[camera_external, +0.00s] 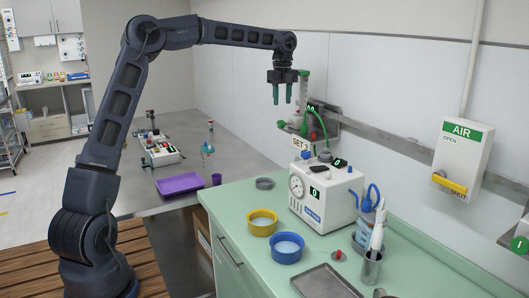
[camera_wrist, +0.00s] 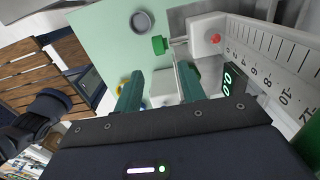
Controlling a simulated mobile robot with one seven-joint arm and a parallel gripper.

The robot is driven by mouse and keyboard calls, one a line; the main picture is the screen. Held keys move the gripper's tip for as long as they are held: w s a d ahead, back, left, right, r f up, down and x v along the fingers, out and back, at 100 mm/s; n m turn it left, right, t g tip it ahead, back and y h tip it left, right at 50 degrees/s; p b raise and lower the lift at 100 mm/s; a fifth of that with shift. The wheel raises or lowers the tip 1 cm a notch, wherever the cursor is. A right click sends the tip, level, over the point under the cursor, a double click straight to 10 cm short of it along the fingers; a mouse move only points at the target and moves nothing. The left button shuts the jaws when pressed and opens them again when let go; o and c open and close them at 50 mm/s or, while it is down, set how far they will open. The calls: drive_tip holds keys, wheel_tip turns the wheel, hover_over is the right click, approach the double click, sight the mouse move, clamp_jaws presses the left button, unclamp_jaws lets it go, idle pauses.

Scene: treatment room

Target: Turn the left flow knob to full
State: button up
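A wall-mounted flow unit (camera_external: 304,88) with an upright scale tube stands on the rail behind the green counter. A green knob (camera_external: 281,124) sticks out at its lower left; in the wrist view this green knob (camera_wrist: 159,45) lies just beyond the fingertips, on a thin stem. I cannot tell whether this is the left flow knob, or its setting. My gripper (camera_external: 282,101) points down above the knob, apart from it. In the wrist view my gripper's (camera_wrist: 160,78) two green fingers are spread with nothing held. A lit display (camera_wrist: 232,80) sits right of the fingers.
A sign reading SET 5 (camera_external: 299,143) sits below the flow unit. A white machine (camera_external: 324,190) with a gauge and hoses stands on the counter. Yellow (camera_external: 262,222) and blue (camera_external: 287,248) bowls stand in front. A purple tray (camera_external: 181,184) lies on the grey table.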

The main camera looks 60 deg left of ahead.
sight(282, 121)
wheel_tip(282, 121, down, 10)
drive_tip(key=shift+r, duration=0.25)
idle(0.3)
drive_tip(key=c, duration=0.9)
